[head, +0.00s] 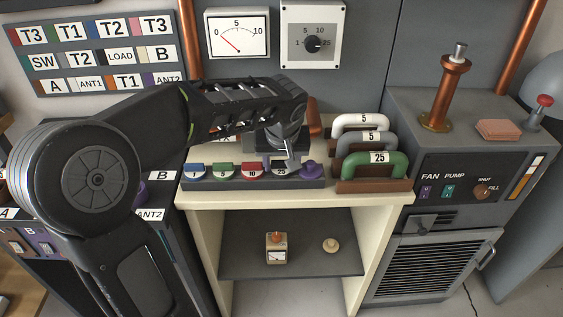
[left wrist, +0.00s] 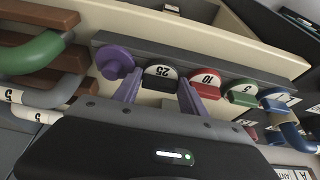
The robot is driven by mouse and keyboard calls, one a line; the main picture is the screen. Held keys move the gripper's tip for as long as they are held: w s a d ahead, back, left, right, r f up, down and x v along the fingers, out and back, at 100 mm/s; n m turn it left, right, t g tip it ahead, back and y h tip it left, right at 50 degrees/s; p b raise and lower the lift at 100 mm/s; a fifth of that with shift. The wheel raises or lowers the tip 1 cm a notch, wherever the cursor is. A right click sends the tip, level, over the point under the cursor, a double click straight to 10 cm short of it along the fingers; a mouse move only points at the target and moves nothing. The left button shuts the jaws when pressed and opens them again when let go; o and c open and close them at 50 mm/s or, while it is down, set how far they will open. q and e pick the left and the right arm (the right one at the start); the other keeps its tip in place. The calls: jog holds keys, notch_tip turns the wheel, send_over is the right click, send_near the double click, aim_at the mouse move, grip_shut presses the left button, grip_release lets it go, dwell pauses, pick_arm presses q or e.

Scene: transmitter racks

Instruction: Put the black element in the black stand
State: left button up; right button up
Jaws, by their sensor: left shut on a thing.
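The black element (head: 281,171), with a white face marked 25, is in line with the coloured elements at the long dark rack (head: 250,184) on the cream cabinet. It also shows in the left wrist view (left wrist: 161,77). My left gripper (head: 284,160) points down over it and is shut on it, with one finger on each side (left wrist: 158,95). I cannot tell whether the element is fully seated or slightly lifted. I cannot single out a separate black stand; the dark rack is the only dark holder at the element. My right gripper is not in view.
Blue (head: 197,170), green (head: 223,170) and red (head: 252,170) elements stand left of the black one; a purple knob (head: 311,168) is close on its right. White (head: 360,121), grey (head: 364,140) and green (head: 375,168) handles on brown bases stand further right.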

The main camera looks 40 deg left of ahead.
pick_arm(q)
jog(key=shift+f, duration=0.25)
jog(key=o, duration=1.5)
jog(key=v, duration=0.8)
